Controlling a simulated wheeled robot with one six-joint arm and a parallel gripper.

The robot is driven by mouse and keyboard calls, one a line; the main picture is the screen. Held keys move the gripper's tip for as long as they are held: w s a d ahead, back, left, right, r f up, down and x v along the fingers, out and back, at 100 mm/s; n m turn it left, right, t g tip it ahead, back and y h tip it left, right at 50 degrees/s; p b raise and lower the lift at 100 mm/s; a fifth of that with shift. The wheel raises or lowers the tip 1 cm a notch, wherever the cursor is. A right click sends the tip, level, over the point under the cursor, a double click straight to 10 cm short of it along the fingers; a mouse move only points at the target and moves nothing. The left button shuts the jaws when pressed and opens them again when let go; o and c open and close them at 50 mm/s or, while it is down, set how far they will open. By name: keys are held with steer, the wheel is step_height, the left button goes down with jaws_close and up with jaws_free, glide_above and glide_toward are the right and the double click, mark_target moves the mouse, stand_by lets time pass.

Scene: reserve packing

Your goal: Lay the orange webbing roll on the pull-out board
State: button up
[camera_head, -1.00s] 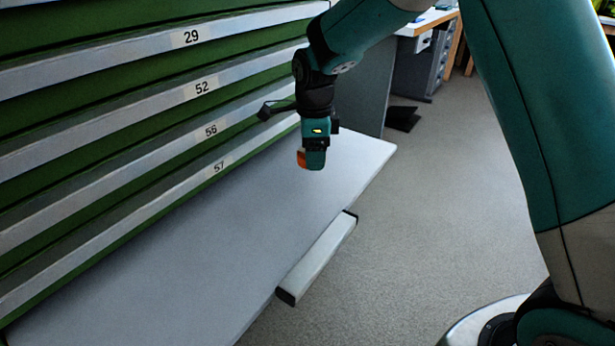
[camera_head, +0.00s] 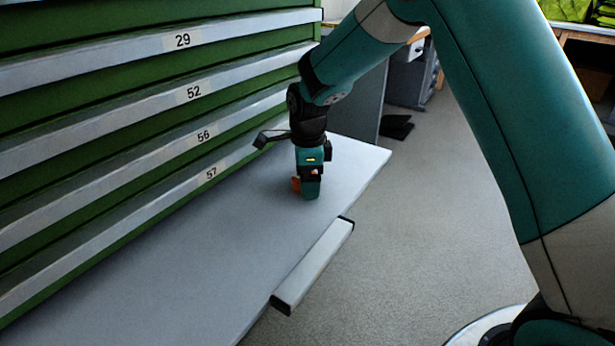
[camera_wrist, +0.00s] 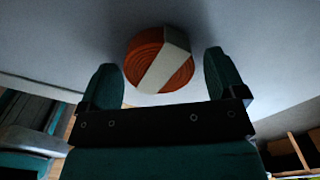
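The orange webbing roll (camera_wrist: 143,56) has a pale band across it and shows ringed layers in the wrist view. It sits between and just beyond my fingertips, with a narrow gap at the right finger; the left finger is very close to it. In the head view only a bit of orange (camera_head: 296,184) shows left of my gripper (camera_head: 309,192). My gripper points down, fingers apart, low over the far part of the grey pull-out board (camera_head: 190,255). The roll appears at the board's surface; its underside is hidden.
Green drawers with pale fronts (camera_head: 110,150), numbered 29, 52, 56 and 57, rise along the board's left side. A pale handle bar (camera_head: 315,268) juts from the board's right edge. The near board is bare. Grey floor lies to the right.

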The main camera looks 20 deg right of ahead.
step_height(320, 180, up, 11)
steer(key=p, duration=0.4)
steer(key=s+a+r+n+y, duration=0.1)
steer(key=s+a+r+n, duration=0.1)
steer(key=s+n, duration=0.7)
steer(key=s+a+r+n+y, duration=0.1)
steer(key=s+r+n, duration=0.1)
steer(key=s+n, duration=0.8)
steer(key=s+a+r+n+y, duration=0.2)
steer(key=s+r+n, duration=0.1)
steer(key=s+n, duration=0.6)
steer(key=shift+s+a, duration=0.3)
steer(key=shift+s, duration=0.95)
steer(key=shift+c, duration=0.4)
